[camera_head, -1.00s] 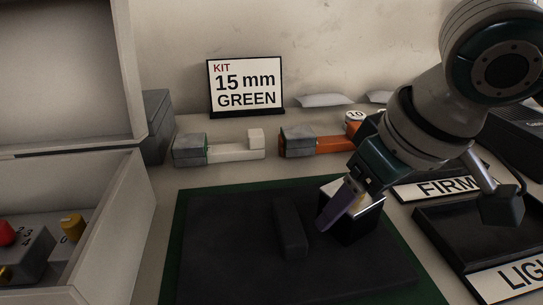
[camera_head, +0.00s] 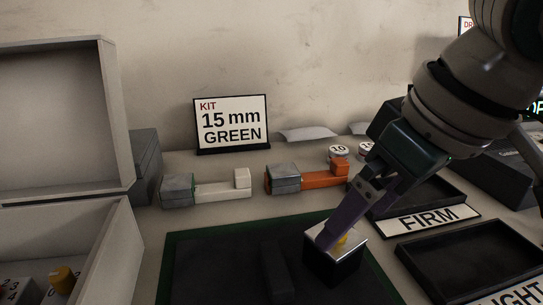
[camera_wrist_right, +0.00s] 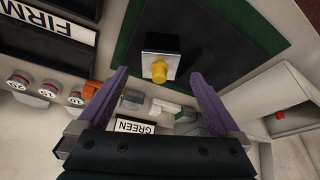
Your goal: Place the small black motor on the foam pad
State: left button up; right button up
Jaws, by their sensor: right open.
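The small black motor (camera_head: 332,265) is a black block with a pale metal top and a yellow knob (camera_head: 341,240). It stands upright on the black foam pad (camera_head: 215,270), near the pad's right edge; the pad has a green border. In the right wrist view the motor (camera_wrist_right: 160,43) sits beyond the fingertips with its knob between them in the picture. My right gripper (camera_head: 335,235) has purple fingers. It is open and empty, tilted over the motor's top, and it also shows in the right wrist view (camera_wrist_right: 160,75). My left gripper is not in view.
A raised dark bar (camera_head: 275,268) lies on the pad left of the motor. Trays labelled FIRM (camera_head: 432,219) and LIGHT stand at right. Clamps with white (camera_head: 222,190) and orange (camera_head: 320,180) handles and a KIT sign (camera_head: 232,124) are behind. An open case (camera_head: 105,255) is at left.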

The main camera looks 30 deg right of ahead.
jog(key=shift+n+y, duration=0.7)
jog(key=shift+y, duration=0.1)
jog(key=s+a, duration=0.1)
jog(key=a, duration=0.1)
jog(key=s+a, duration=0.2)
jog(key=s+a+f, duration=0.1)
jog(key=a, duration=0.1)
jog(key=shift+s+f+p, duration=0.1)
jog(key=shift+s+p, duration=0.05)
jog(key=shift+p, duration=0.25)
jog(key=shift+m+h, duration=0.3)
jog(key=s+f, duration=0.3)
jog(key=s, duration=0.1)
jog(key=shift+d+f, duration=0.1)
jog(key=shift+f, duration=0.2)
jog(key=shift+m+g+h, duration=0.3)
jog(key=shift+g+h, duration=0.2)
jog(key=shift+h, duration=0.3)
jog(key=s+d+f, duration=0.2)
jog(key=s, duration=0.3)
jog(key=shift+d+f, duration=0.4)
